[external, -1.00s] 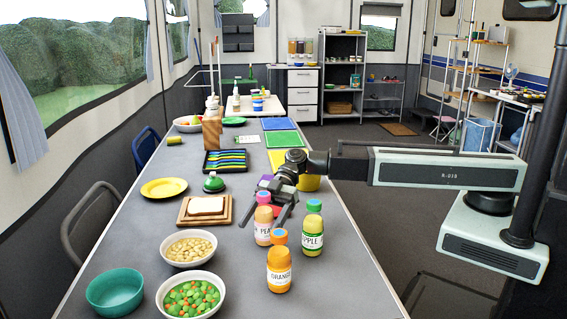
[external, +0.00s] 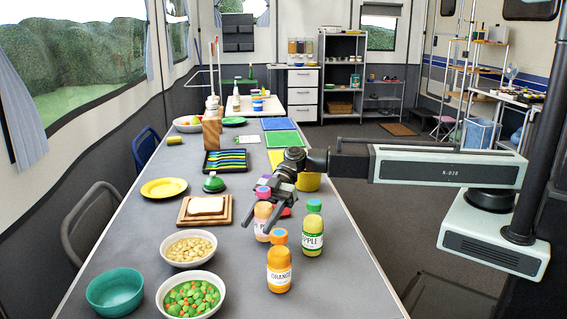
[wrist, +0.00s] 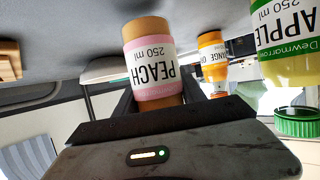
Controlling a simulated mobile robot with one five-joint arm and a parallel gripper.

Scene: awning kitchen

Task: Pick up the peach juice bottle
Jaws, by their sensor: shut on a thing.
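The peach juice bottle (external: 262,225), with a pink label and blue-topped cap, is upright between the two dark fingers of my gripper (external: 267,215). In the wrist view the picture is upside down. The PEACH label (wrist: 153,72) shows between the fingers, which are shut on the bottle. Its cap end is hidden behind my gripper body. I cannot tell whether its base touches the table.
An apple juice bottle (external: 312,232) stands close on the right and an orange juice bottle (external: 279,272) in front. The table's right edge is near.

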